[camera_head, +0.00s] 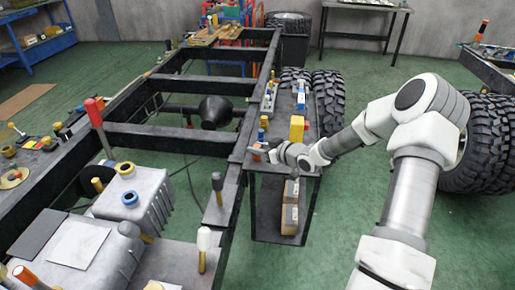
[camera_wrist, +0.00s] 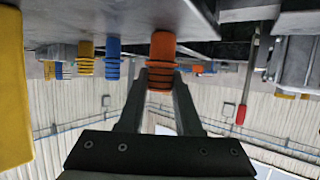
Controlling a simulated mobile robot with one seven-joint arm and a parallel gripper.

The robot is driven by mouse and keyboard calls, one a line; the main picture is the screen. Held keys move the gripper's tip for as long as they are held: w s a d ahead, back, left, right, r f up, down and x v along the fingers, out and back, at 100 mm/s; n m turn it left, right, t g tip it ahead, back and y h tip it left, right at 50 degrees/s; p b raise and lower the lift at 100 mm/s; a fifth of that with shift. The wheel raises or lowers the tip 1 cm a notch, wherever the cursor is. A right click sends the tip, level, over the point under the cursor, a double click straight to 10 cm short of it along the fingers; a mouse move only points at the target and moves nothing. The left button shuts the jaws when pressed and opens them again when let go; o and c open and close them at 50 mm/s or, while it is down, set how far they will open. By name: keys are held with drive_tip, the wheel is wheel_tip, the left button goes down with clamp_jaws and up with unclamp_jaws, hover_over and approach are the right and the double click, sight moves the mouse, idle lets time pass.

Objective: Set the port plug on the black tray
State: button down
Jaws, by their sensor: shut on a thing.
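The orange ribbed port plug (camera_wrist: 162,48) is between the two fingers of my gripper (camera_wrist: 160,78) in the wrist view, which looks upside down. The fingers are shut on its ribbed part. Its plain end is at or very close to the grey surface; I cannot tell whether it touches. In the head view my gripper (camera_head: 262,151) is at the near end of the dark cart top, and the plug is too small to make out clearly. A black flat piece (camera_head: 36,232) lies at the far left; I cannot tell if it is the black tray.
A blue plug (camera_wrist: 112,58) and a yellow plug (camera_wrist: 86,58) stand in a row beside the orange one. A yellow block (camera_head: 297,128) stands on the cart. The black chassis frame (camera_head: 165,137) runs left of the cart, and large tyres (camera_head: 327,98) stand behind it.

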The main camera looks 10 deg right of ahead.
drive_tip(key=c, duration=0.6)
unclamp_jaws()
drive_tip(key=shift+s+d+r, duration=0.1)
drive_tip(key=shift+r, duration=0.1)
drive_tip(key=p+v, duration=0.3)
drive_tip(key=v, duration=0.8)
drive_tip(key=shift+s+d, duration=0.15)
drive_tip(key=shift+s, duration=0.2)
drive_tip(key=shift+r, duration=0.2)
